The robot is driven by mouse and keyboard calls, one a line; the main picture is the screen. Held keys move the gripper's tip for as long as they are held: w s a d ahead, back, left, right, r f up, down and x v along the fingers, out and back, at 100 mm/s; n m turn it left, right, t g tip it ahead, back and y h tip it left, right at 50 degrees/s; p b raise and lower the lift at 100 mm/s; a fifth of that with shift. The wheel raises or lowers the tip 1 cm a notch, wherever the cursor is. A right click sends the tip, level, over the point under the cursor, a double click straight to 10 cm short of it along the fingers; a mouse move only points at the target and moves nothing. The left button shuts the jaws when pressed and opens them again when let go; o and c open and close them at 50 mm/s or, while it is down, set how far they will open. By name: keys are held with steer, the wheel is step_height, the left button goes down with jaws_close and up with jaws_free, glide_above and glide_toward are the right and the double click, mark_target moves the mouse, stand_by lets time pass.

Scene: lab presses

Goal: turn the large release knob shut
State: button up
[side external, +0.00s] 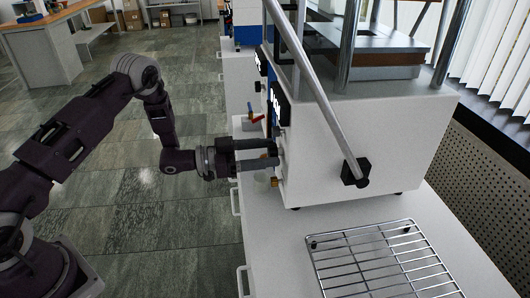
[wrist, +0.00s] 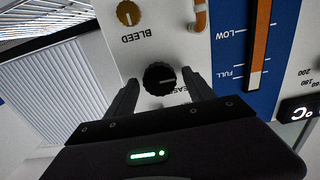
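The release knob (wrist: 159,78) is black and ridged with a white pointer line, on the white front panel of the press (side external: 345,150). Its printed label is upside down and partly hidden by my gripper. My gripper (wrist: 162,86) is open in the wrist view, one finger on each side of the knob, with a visible gap on both sides. In the side view my gripper (side external: 268,153) reaches to the press front from the left. There the knob is hidden by the fingers.
A smaller brass bleed knob (wrist: 128,13) sits near the release knob. A blue level gauge (wrist: 258,45) and a temperature display (wrist: 300,108) are to the right. A wire rack (side external: 380,262) lies on the white bench.

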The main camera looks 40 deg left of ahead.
steer(key=c, duration=1.2)
steer(key=shift+m, duration=0.3)
steer(key=m, duration=0.3)
steer(key=shift+m, duration=0.3)
steer(key=m, duration=0.4)
steer(key=shift+m, duration=0.3)
steer(key=m, duration=0.4)
steer(key=shift+s+f, duration=0.1)
steer(key=shift+m, duration=2.5)
